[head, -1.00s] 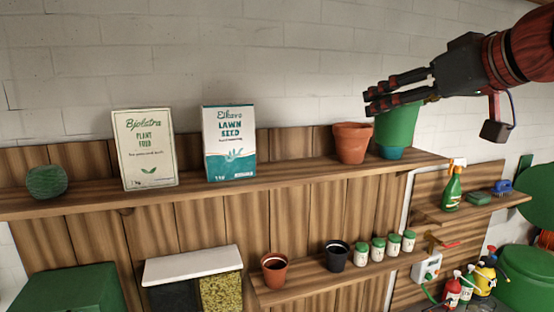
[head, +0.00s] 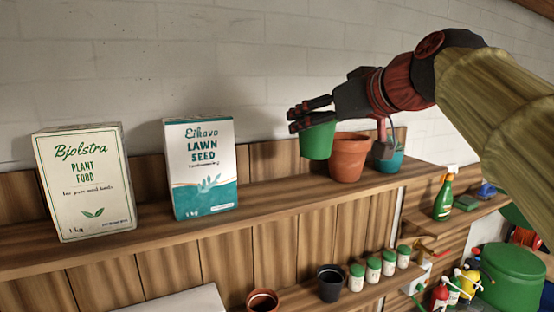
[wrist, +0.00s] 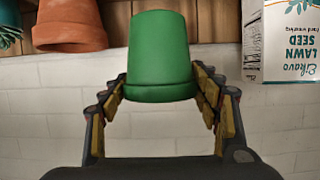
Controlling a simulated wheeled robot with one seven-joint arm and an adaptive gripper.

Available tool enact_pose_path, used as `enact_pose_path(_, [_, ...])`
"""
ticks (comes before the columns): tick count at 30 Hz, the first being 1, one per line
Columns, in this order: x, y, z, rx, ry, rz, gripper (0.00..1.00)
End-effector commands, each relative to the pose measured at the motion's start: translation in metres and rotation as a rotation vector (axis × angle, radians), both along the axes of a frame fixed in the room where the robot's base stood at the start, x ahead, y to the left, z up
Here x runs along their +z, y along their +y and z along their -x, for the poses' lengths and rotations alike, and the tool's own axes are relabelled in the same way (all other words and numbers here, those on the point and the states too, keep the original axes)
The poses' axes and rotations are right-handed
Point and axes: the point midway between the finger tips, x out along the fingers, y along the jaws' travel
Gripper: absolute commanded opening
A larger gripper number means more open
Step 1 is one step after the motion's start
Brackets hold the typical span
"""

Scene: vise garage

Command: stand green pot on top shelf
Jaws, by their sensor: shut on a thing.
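The green pot (head: 318,141) is held by its rim in my gripper (head: 309,120), upright, with its narrower base down. It is over the top shelf (head: 270,197), between the lawn seed box (head: 201,168) and the terracotta pot (head: 349,157). In the head view its base looks slightly above the boards; I cannot tell whether it touches. In the wrist view, which is upside down, the fingers (wrist: 160,92) close on both sides of the green pot (wrist: 160,50).
A plant food box (head: 85,182) stands at the left. The lower shelf (head: 300,297) holds small pots and several jars. Shelf room is free between the lawn seed box and terracotta pot.

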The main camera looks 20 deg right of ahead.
Motion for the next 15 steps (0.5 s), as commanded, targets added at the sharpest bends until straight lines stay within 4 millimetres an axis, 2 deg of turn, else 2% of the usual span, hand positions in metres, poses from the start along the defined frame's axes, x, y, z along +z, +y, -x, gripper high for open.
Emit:
enact_pose_path(3, [-0.008, 0.018, -0.018, 0.007, 0.0, 0.001, 0.28])
enact_pose_path(6, [-0.029, 0.026, -0.029, 0.004, 0.001, 0.001, 0.28])
enact_pose_path(10, [-0.047, 0.035, -0.04, 0.002, -0.001, 0.0, 0.28])
enact_pose_path(15, [-0.057, 0.039, -0.047, 0.0, -0.002, 0.001, 0.28])
